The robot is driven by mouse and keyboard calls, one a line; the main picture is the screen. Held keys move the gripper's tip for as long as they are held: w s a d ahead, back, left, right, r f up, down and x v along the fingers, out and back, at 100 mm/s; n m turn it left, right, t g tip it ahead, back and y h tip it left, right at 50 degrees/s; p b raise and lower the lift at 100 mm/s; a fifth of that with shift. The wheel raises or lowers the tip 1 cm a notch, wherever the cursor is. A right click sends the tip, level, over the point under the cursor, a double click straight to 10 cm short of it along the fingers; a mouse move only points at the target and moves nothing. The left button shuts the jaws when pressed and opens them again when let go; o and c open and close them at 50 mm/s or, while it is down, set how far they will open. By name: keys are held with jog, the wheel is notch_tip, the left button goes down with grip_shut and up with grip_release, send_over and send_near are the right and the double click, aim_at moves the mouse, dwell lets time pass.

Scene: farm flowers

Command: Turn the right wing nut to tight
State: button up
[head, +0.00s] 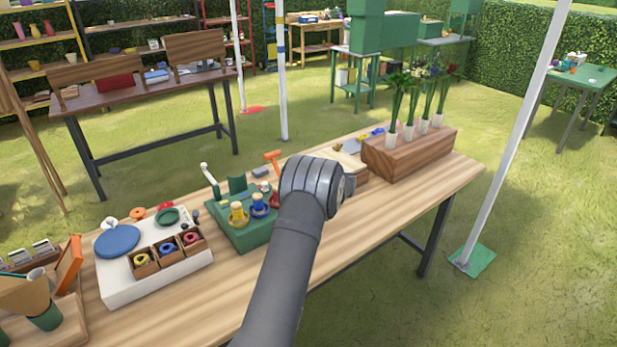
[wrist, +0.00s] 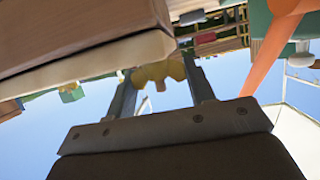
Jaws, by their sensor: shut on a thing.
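In the wrist view a yellow wing nut (wrist: 153,74) sits between the two finger ends of my gripper (wrist: 160,82). The fingers stand on either side of its wings, and my gripper is shut on it. How far the nut is turned cannot be told. In the head view my gripper and this nut are hidden behind my own arm. An orange handle-like part (wrist: 272,48) rises to the right of the gripper in the wrist view. An orange T-shaped handle (head: 272,158) also shows left of my wrist in the head view.
A wooden block (wrist: 70,35) with a pale edge is close above the left finger in the wrist view. On the wooden table (head: 290,318) stand a green stand (head: 240,237) with small bottles, a white tray (head: 150,290), and a wooden flower holder (head: 400,158).

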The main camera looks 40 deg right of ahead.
jog(key=m+h, duration=0.3)
jog(key=h, duration=0.1)
jog(key=shift+r+m+g, duration=0.15)
jog(key=shift+m+g, duration=0.25)
jog(key=shift+m+h, duration=0.4)
jog(key=shift+h, duration=0.2)
jog(key=shift+w+d+r+m+g+h, duration=0.1)
jog(key=shift+r+m+g+h, duration=0.2)
jog(key=shift+m+g+h, duration=0.2)
jog(key=o, duration=1)
jog(key=shift+f, duration=0.2)
jog(key=shift+s, duration=0.25)
jog(key=v, duration=1.7)
